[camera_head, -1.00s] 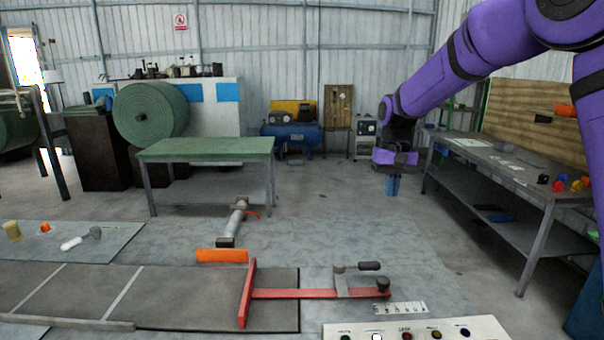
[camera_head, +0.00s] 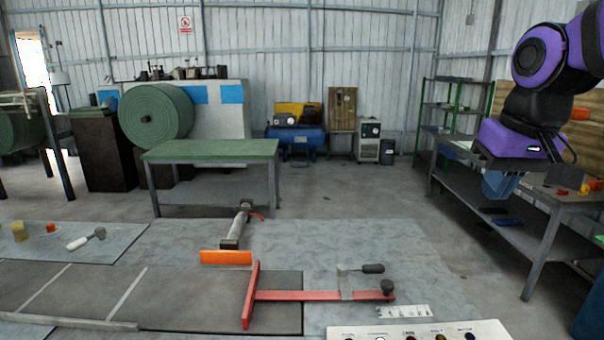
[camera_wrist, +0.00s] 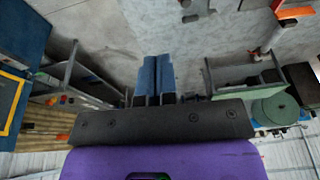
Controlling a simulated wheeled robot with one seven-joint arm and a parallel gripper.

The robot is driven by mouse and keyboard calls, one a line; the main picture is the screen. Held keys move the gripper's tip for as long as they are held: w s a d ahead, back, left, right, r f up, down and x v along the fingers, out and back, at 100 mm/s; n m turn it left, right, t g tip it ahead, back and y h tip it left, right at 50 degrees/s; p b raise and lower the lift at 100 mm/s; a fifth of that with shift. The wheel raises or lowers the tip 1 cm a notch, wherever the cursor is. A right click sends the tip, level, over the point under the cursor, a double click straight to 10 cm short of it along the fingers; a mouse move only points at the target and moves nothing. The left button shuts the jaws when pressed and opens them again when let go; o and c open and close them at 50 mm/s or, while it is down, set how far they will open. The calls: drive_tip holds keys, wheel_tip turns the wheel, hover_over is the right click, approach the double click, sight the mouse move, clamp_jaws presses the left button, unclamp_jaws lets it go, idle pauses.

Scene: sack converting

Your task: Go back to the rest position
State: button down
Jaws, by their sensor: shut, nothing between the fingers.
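My gripper (camera_head: 500,184) is at the right of the head view, raised in front of the workbench at the right. Its blue fingers point down. In the wrist view the blue fingers (camera_wrist: 155,76) lie side by side against each other, shut, with nothing between them. My purple arm is folded at the upper right of the head view. The gripper touches nothing that I can see.
A workbench (camera_head: 545,230) with small coloured items stands at the right. A green-topped table (camera_head: 210,149) stands at centre left. A red T-shaped frame (camera_head: 300,295) lies on the front work surface. The floor between table and workbench is clear.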

drive_tip(key=s+d+f+t, duration=0.1)
drive_tip(key=s+f+t, duration=0.1)
drive_tip(key=s, duration=0.9)
drive_tip(key=shift+s+d+f, duration=0.3)
drive_tip(key=shift+s+d, duration=0.05)
idle(1.2)
